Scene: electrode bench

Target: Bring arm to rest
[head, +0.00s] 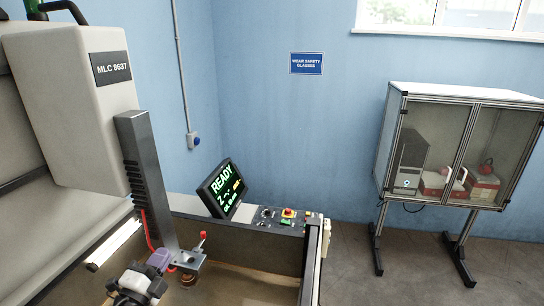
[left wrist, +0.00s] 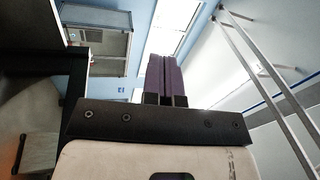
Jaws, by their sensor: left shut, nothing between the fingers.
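My left gripper (head: 159,259) shows at the bottom left of the head view, with purple fingers beside the lower end of the machine's grey column (head: 148,180). In the left wrist view its two purple fingers (left wrist: 165,78) are pressed together, with nothing between them. It appears close to the small clamp with a red-tipped lever (head: 203,238); I cannot tell whether they touch. My right gripper is in neither view.
The large machine head (head: 75,110) stands above my left gripper. A tilted READY screen (head: 222,187) and a control panel with a red button (head: 288,213) stand behind. A glass-doored cabinet (head: 460,150) is at the right. The floor (head: 345,265) between is clear.

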